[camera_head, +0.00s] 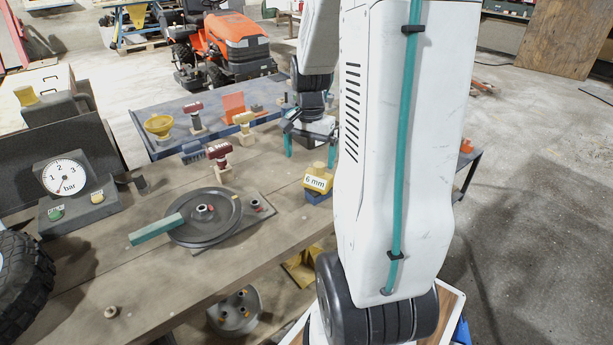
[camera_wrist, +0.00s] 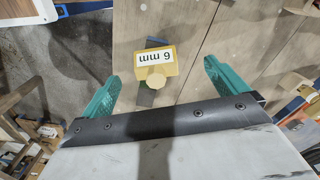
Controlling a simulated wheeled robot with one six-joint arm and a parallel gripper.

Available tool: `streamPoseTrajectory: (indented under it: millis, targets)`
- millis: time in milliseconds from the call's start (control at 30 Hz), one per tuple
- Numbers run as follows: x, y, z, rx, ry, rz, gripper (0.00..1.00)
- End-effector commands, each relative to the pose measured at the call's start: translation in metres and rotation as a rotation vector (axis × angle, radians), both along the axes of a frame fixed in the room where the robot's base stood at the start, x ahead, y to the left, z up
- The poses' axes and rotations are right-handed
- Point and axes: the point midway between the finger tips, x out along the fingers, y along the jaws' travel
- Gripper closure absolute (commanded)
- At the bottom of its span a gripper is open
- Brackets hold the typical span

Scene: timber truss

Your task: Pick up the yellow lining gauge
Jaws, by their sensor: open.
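The yellow lining gauge (camera_head: 318,181) is a small block with a white "6 mm" label and a round knob on top. It rests on a dark blue piece (camera_head: 317,197) near the right edge of the wooden bench. In the wrist view the gauge (camera_wrist: 155,66) lies between and beyond the two teal fingertips, its label upside down. My gripper (camera_head: 310,146) hangs over the bench behind the gauge in the head view. In the wrist view my gripper (camera_wrist: 160,80) is open and empty, with the fingers wide apart on either side of the gauge, not touching it.
Left of the gauge, a dark pulley wheel (camera_head: 188,232) with a teal bar lies on a plate on the bench (camera_head: 120,275). A red-handled tool (camera_head: 218,152) stands behind it. A pressure gauge box (camera_head: 66,180) is further left. Bare bench surrounds the yellow gauge.

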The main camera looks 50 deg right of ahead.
Motion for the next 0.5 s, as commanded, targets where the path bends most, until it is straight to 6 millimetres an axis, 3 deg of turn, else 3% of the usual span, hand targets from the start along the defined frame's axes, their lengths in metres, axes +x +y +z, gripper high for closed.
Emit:
streamPoseTrajectory:
  millis: [100, 500]
  targets:
    - [-0.002, -0.016, -0.014, 0.004, 0.005, -0.06, 0.02]
    - [-0.006, -0.026, -0.06, 0.007, 0.007, -0.074, 0.02]
